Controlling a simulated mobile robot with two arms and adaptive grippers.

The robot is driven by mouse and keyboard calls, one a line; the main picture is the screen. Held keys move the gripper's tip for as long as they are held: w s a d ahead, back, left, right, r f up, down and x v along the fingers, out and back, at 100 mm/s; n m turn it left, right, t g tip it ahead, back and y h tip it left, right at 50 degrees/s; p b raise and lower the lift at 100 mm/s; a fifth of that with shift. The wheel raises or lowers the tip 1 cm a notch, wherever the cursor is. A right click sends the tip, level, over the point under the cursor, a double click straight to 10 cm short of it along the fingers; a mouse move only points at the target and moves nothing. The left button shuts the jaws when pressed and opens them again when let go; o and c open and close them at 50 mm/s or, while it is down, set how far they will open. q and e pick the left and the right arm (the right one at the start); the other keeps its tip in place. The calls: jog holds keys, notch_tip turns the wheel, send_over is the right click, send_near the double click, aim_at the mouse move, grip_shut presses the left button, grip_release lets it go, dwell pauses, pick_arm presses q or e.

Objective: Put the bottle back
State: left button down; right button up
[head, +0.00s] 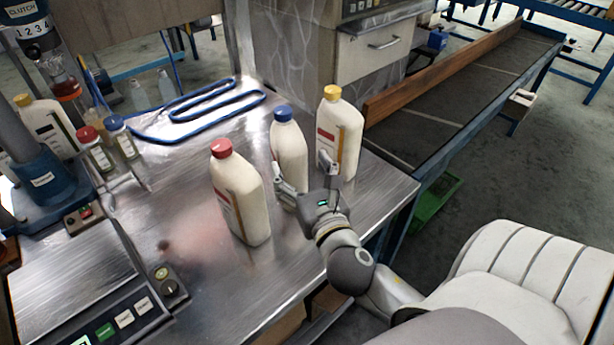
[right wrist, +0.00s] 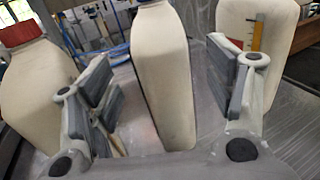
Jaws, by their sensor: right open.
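Three cream bottles stand upright on the metal table. The red-capped bottle (head: 239,195) is nearest and leftmost, the blue-capped bottle (head: 289,153) is in the middle, and the yellow-capped bottle (head: 341,130) is at the right. My right gripper (head: 306,176) is open at the near side of the blue-capped bottle. In the right wrist view the blue-capped bottle (right wrist: 163,75) shows between the parted fingers of the right gripper (right wrist: 166,85), with gaps on both sides. There the red-capped bottle (right wrist: 32,85) is at left and the yellow-capped bottle (right wrist: 258,35) at right. My left gripper is not in view.
A blue looped tube rack (head: 205,105) lies behind the bottles. Small red- and blue-capped bottles (head: 97,152) stand at left by a machine (head: 45,180) and control panel (head: 110,320). A conveyor (head: 470,85) runs at right. The table's front right edge is close to the gripper.

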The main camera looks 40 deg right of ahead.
jog(key=v, duration=0.3)
jog(key=shift+s+a, duration=0.1)
jog(key=shift+s, duration=0.15)
dwell(0.4)
